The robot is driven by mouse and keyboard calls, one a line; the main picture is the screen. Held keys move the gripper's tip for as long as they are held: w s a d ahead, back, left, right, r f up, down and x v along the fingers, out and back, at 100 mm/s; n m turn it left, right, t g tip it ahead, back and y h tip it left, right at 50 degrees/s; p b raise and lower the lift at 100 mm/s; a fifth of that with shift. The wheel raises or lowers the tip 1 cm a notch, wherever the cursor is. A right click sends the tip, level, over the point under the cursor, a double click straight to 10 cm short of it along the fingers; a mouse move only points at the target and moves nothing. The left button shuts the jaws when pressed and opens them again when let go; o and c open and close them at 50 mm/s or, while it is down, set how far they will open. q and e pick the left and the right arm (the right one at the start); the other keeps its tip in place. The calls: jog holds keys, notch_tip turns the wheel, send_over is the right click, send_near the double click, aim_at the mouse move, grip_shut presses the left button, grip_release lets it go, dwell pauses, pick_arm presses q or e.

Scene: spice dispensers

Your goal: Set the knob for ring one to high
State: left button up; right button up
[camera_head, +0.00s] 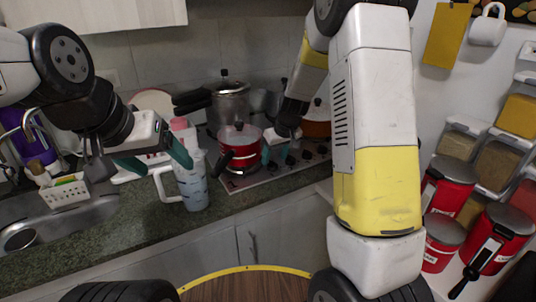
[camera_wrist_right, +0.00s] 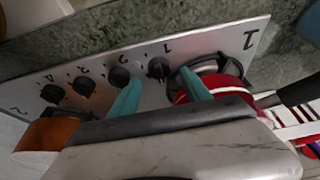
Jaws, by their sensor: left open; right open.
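The stove (camera_head: 240,182) has a row of black knobs along its front panel. In the right wrist view, the knob by the small "1" (camera_wrist_right: 158,68) lies between the teal fingertips of my right gripper (camera_wrist_right: 160,76). I cannot tell whether the fingers touch it. In the head view my right gripper (camera_head: 281,148) is open over the knob row and partly hides it. A larger "1" (camera_wrist_right: 248,40) is marked near the burner with the red pot (camera_head: 240,148). My left gripper (camera_head: 166,164) is open and empty, left of the stove behind the patterned pitcher.
A patterned pitcher (camera_head: 192,185) stands on the counter left of the stove. A steel pot (camera_head: 230,105) is behind the red pot, and an orange pot (camera_head: 316,122) is at the right. Red canisters (camera_head: 447,185) and spice dispensers (camera_head: 497,162) are at the far right.

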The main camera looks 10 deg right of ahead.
aim_at(273, 162)
jog(key=shift+x, duration=1.65)
jog(key=shift+r, duration=0.1)
grip_shut()
jog(key=m+h, duration=0.1)
jog(key=m, duration=0.1)
jog(key=shift+a+m, duration=0.15)
jog(key=shift+m, duration=0.15)
jog(key=shift+m+h, duration=0.4)
jog(key=shift+m, duration=0.5)
grip_release()
